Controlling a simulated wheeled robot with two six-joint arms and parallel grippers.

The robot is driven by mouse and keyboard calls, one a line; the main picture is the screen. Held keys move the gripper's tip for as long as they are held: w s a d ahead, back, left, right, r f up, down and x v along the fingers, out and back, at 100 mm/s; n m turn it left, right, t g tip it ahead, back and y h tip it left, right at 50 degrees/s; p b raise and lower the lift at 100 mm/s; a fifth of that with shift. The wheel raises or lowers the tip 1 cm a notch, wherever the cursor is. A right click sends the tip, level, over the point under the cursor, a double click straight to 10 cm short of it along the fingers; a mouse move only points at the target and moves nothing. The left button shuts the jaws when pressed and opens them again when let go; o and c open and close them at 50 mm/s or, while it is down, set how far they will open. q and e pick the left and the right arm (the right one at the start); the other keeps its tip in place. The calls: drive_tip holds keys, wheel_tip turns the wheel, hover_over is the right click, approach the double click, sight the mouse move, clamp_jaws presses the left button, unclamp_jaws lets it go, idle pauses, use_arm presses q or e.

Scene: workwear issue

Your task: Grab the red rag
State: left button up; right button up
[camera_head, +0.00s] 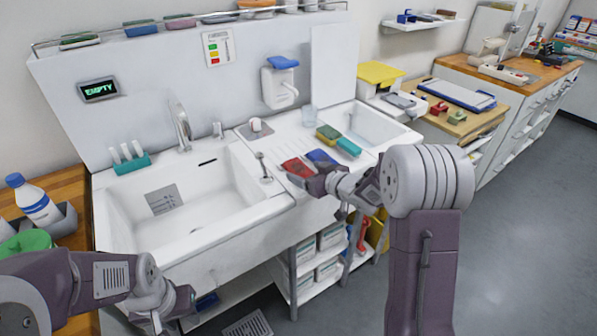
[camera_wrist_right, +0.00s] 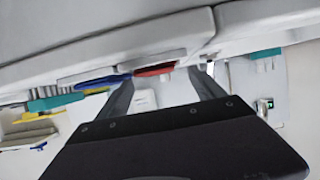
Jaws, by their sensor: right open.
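The red rag (camera_head: 297,167) lies flat on the sink's right drainboard, beside a blue rag (camera_head: 322,157). My right gripper (camera_head: 297,181) is at the front edge of the drainboard, just in front of the red rag. In the right wrist view the open fingers (camera_wrist_right: 163,82) point toward the counter edge, with a strip of the red rag (camera_wrist_right: 156,70) showing between and beyond their tips. I cannot tell whether they touch it; nothing is held. My left gripper (camera_head: 168,312) hangs low at the bottom left, away from the rag; its jaws are not clear.
A tap knob (camera_head: 263,168) stands left of the red rag. Shelves with boxes are below.

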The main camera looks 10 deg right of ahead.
sight(301, 169)
drive_tip(key=x, duration=0.3)
drive_tip(key=shift+w+f, duration=0.25)
drive_tip(key=shift+w, duration=0.15)
drive_tip(key=shift+s+r, duration=0.15)
drive_tip(key=shift+s, duration=0.05)
drive_tip(key=c, duration=1.5)
drive_tip(key=shift+o, duration=0.2)
drive_tip(key=shift+r, duration=0.4)
drive_tip(key=r, duration=0.1)
drive_tip(key=r+p, duration=0.2)
drive_tip(key=r, duration=0.1)
drive_tip(key=shift+s+d+r, duration=0.1)
drive_tip(key=shift+s+d, duration=0.2)
drive_tip(key=shift+d, duration=0.05)
drive_tip(key=s+d+r+p, duration=0.3)
drive_tip(key=s+d+r, duration=0.3)
drive_tip(key=s, duration=0.3)
